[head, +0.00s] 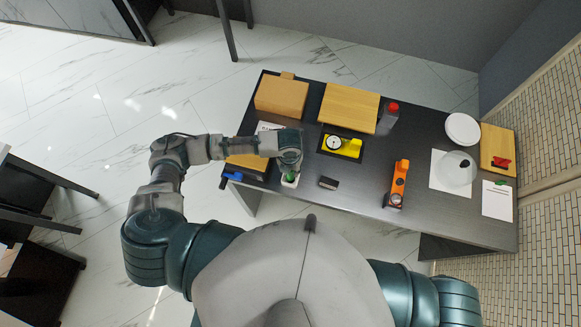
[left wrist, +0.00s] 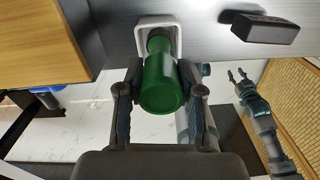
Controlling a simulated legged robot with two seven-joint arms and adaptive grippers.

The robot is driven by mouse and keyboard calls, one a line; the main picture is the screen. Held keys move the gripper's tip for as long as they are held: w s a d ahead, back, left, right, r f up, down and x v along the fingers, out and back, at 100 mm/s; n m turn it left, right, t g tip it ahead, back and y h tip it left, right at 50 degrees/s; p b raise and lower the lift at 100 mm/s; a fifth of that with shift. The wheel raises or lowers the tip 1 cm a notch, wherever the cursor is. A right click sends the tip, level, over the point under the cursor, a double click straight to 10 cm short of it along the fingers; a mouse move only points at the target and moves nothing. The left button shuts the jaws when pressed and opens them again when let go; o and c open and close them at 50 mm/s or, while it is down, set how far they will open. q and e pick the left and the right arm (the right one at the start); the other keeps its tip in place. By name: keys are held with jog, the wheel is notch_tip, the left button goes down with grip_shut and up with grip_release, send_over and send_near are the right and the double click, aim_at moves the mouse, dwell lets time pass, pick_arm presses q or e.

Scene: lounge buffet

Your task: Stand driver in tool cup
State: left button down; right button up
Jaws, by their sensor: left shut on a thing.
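The driver has a green handle (left wrist: 162,85), and my left gripper (left wrist: 163,105) is shut on it in the left wrist view. The white, square-rimmed tool cup (left wrist: 176,32) is just beyond the driver, whose darker far end overlaps the opening; how deep it reaches is hidden. In the head view, my left gripper (head: 290,166) is over the cup (head: 289,183) at the table's near left edge, with a bit of green showing between them. My right gripper (left wrist: 237,75) shows in the left wrist view with its fingers apart and empty, away from the cup.
A small black block (head: 328,183) lies right of the cup. Behind are a yellow item in a black tray (head: 327,152), wooden boxes (head: 281,98) and a red-capped container (head: 389,116). An orange tool (head: 398,182) is farther right. The table between block and orange tool is clear.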

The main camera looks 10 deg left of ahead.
pick_arm(q)
jog(key=shift+f, duration=0.45)
jog(key=c, duration=0.7)
grip_release()
notch_tip(320, 180, up, 12)
jog(key=shift+a+f, duration=0.1)
